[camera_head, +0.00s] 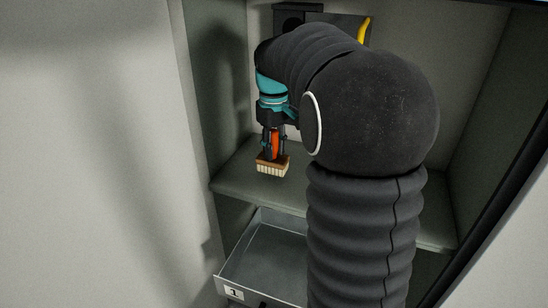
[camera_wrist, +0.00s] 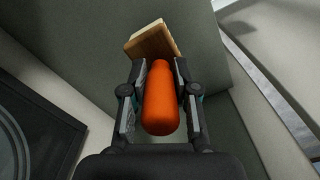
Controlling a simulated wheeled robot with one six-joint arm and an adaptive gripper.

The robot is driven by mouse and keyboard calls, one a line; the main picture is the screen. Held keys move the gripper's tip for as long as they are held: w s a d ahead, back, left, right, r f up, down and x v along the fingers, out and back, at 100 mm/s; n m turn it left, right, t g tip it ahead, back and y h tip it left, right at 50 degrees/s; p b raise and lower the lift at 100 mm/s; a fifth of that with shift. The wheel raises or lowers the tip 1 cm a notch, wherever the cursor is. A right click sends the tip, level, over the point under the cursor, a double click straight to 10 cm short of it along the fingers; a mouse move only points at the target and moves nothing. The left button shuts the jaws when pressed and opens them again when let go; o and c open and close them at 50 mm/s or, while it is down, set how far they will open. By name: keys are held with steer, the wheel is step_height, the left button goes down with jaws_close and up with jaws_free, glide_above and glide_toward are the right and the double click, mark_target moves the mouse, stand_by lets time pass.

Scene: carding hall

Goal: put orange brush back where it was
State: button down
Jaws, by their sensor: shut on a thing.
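The orange brush (camera_head: 272,166) has an orange handle and a wooden head with pale bristles. My gripper (camera_head: 273,143) is shut on its handle and points down, with the brush head below the fingers. In the head view the brush appears over the grey-green shelf (camera_head: 232,182) of a cabinet; I cannot tell whether the bristles touch it. In the wrist view the orange handle (camera_wrist: 161,100) lies between the two fingers (camera_wrist: 158,98), and the wooden head (camera_wrist: 152,42) shows beyond them. My arm hides much of the cabinet's middle and right.
An open grey drawer (camera_head: 262,262), labelled 1, juts out below the shelf; its visible part looks empty. A dark box (camera_head: 289,20) and a yellow thing (camera_head: 364,29) show at the back, behind my arm. The cabinet's left wall (camera_head: 215,90) is close to the brush.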

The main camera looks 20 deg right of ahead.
mark_target(274, 158)
steer(key=shift+f, duration=1.4)
steer(key=c, duration=0.9)
jaws_free()
steer(key=shift+f, duration=0.15)
